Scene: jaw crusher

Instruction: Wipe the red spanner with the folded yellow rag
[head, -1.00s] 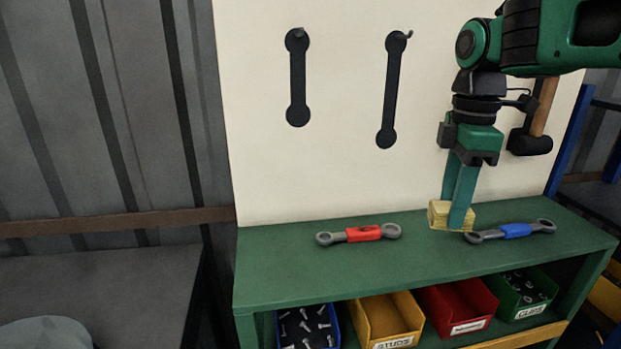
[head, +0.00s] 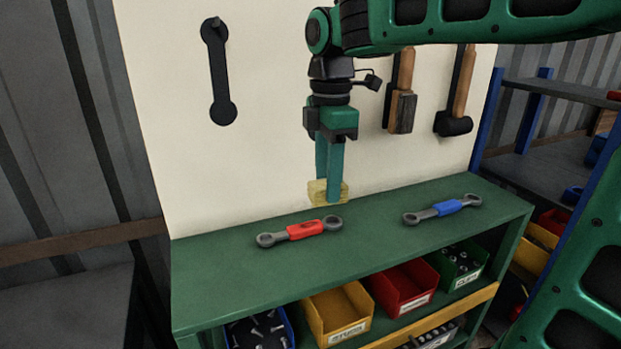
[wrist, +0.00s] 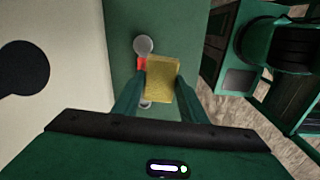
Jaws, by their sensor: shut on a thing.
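The red spanner (head: 303,230) lies flat on the green bench top, with grey ring ends and a red middle. My gripper (head: 328,188) points down and is shut on the folded yellow rag (head: 336,194). In the head view the rag appears just above the spanner's right end, seemingly apart from it. In the wrist view the rag (wrist: 162,82) covers part of the spanner; one grey end (wrist: 144,45) and a bit of red show beside it.
A blue spanner (head: 446,209) lies to the right on the green bench (head: 375,222). A pale board (head: 270,130) stands behind, with a dark spanner shape (head: 217,75) and hammers (head: 458,95). Yellow (head: 340,312) and red (head: 403,287) bins sit below.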

